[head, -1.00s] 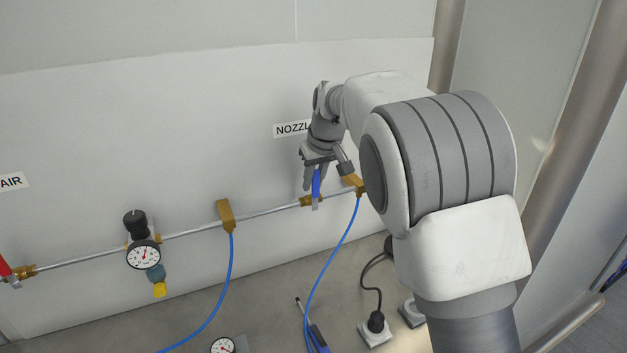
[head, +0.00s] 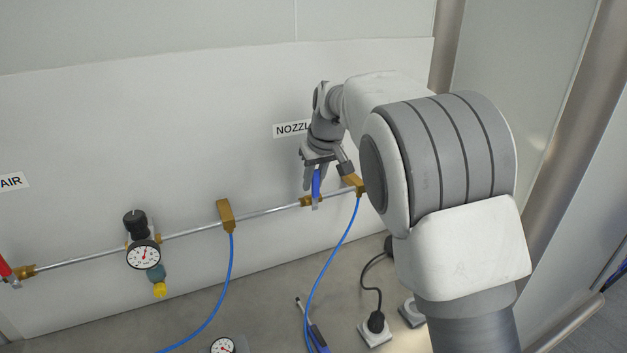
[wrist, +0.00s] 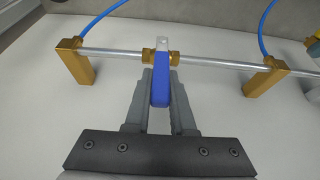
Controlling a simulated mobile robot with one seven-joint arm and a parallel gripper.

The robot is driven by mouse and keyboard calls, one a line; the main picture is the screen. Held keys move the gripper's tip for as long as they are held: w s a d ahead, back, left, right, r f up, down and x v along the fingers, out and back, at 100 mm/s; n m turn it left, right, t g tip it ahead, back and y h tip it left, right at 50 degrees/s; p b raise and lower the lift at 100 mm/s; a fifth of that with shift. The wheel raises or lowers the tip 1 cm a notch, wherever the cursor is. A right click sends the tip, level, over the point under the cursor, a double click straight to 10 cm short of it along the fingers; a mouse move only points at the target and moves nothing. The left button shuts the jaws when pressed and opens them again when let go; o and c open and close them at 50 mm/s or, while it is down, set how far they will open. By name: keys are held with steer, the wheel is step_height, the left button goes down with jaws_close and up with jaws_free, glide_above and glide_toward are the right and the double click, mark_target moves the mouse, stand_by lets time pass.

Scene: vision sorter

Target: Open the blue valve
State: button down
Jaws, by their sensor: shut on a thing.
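The blue valve's handle (head: 316,182) sits on the brass fitting of the metal pipe, below the NOZZLE label in the head view. It points up, across the pipe. My gripper (head: 314,184) comes down from above with its fingers on either side of the handle. In the wrist view the blue handle (wrist: 161,84) lies between the two grey fingertips of my gripper (wrist: 160,92), which is shut on it. The brass valve body (wrist: 149,57) shows beyond the fingertips.
A brass bracket (head: 225,215) holds the pipe (head: 190,232), and blue hoses (head: 225,280) hang down. A pressure gauge (head: 144,256) and a red handle (head: 5,268) are at left.

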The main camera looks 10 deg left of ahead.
stand_by(0.4)
steer(key=w+d+f+m+g+y+p, duration=0.1)
steer(key=w+d+f+m+g+y, duration=0.2)
steer(key=y, duration=0.7)
steer(key=shift+w+d+f+g+y, duration=0.5)
steer(key=shift+d+g, duration=0.5)
steer(key=shift+g, duration=0.9)
steer(key=shift+s+f, duration=0.1)
steer(key=c, duration=0.8)
jaws_free()
steer(key=shift+o, duration=0.2)
